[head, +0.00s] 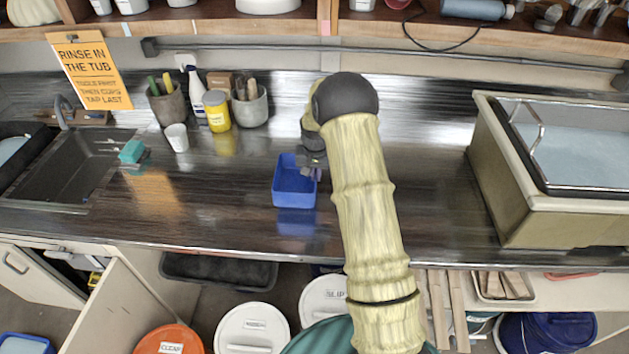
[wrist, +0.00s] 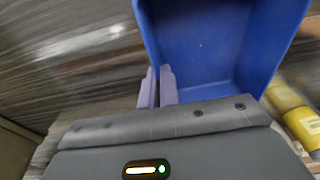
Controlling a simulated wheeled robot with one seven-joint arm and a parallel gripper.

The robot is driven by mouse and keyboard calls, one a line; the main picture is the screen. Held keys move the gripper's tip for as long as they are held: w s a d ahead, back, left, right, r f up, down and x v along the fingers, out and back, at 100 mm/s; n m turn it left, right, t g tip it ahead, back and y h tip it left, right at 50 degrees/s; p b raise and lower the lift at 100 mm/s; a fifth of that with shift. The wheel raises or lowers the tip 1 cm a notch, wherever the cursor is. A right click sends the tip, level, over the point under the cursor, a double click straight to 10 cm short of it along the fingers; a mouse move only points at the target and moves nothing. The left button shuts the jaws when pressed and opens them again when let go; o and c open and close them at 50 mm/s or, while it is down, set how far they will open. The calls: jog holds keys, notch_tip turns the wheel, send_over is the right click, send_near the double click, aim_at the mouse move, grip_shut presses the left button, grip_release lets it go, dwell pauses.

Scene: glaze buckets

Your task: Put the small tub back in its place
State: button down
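The small tub is blue, open-topped and rectangular (head: 294,190), near the middle of the counter in the head view. It also fills the upper middle of the wrist view (wrist: 205,45), looking empty. My gripper (head: 313,172) is at its right side, partly hidden by my arm. In the wrist view the two pale purple fingers (wrist: 157,88) are close together, one on each side of the tub's wall, shut on it. The tub is sharp while the background is blurred. A blue reflection shows just below it; I cannot tell its exact height above the counter.
On the counter (head: 245,220) stand a white cup (head: 177,137), a yellow jar (head: 217,110), a spray bottle (head: 196,90) and two tool pots. A sink (head: 70,165) is at left, a large basin (head: 510,175) at right. Lidded buckets (head: 252,329) stand below. The counter's front middle is clear.

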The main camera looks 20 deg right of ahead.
jog(key=shift+f+p, duration=0.65)
jog(key=shift+f, duration=1.2)
jog(key=shift+f, duration=0.15)
jog(key=c, duration=1.6)
grip_release()
jog(key=shift+c, duration=0.2)
jog(key=r+b, duration=0.1)
jog(key=r, duration=0.3)
jog(key=s+r+b, duration=0.1)
jog(key=r, duration=0.3)
jog(key=r+b, duration=0.1)
jog(key=r, duration=0.3)
jog(key=shift+s+a+r, duration=0.1)
jog(key=shift+s+a, duration=0.1)
jog(key=shift+a, duration=0.1)
